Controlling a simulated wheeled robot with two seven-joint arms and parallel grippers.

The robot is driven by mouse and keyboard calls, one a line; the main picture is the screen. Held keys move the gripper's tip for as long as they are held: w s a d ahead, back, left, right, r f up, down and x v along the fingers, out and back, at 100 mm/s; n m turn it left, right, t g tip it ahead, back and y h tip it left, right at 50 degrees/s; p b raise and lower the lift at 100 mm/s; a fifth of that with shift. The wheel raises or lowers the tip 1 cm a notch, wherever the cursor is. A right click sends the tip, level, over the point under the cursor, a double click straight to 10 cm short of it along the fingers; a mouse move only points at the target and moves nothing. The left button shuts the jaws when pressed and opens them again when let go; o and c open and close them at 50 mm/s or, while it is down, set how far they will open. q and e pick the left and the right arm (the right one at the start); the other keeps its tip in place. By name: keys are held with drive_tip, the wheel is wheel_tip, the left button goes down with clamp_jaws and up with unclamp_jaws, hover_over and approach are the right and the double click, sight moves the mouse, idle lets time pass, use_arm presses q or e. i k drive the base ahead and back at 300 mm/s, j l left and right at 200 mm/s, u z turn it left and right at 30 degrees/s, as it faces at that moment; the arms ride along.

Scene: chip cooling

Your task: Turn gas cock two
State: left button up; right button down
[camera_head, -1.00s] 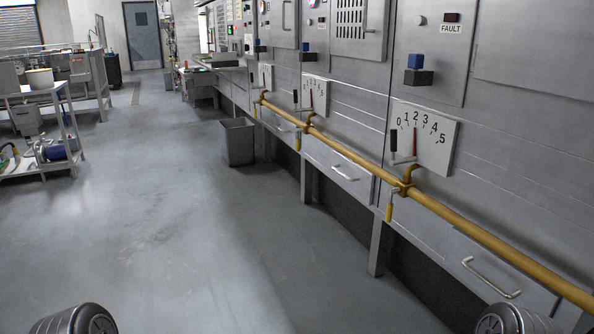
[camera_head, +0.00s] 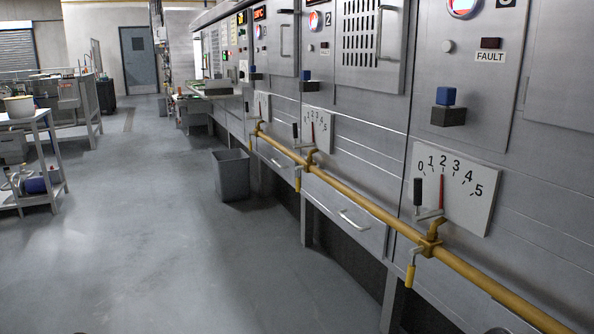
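A yellow gas pipe (camera_head: 362,204) runs along the front of the grey machine panels. The nearest gas cock on it has a yellow handle (camera_head: 410,276) that hangs down below the pipe. A farther cock handle (camera_head: 298,183) also hangs down, below the panel with a small "2" plate (camera_head: 325,49). Another cock (camera_head: 256,128) sits farther along the pipe, too small to read clearly. Neither of my grippers is in view, and nothing of mine is seen touching a cock.
White 0–5 dial plates (camera_head: 468,205) sit above the pipe. Drawer handles (camera_head: 353,221) stick out below it. A grey bin (camera_head: 231,176) stands by the machines. A shelf cart (camera_head: 47,160) is at left. The floor (camera_head: 150,250) between is clear.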

sight(301, 168)
drive_tip(key=i+j, duration=0.1)
drive_tip(key=i, duration=1.5)
drive_tip(key=i+j, duration=0.1)
drive_tip(key=i, duration=1.45)
drive_tip(key=j+u, duration=0.05)
drive_tip(key=j, duration=0.05)
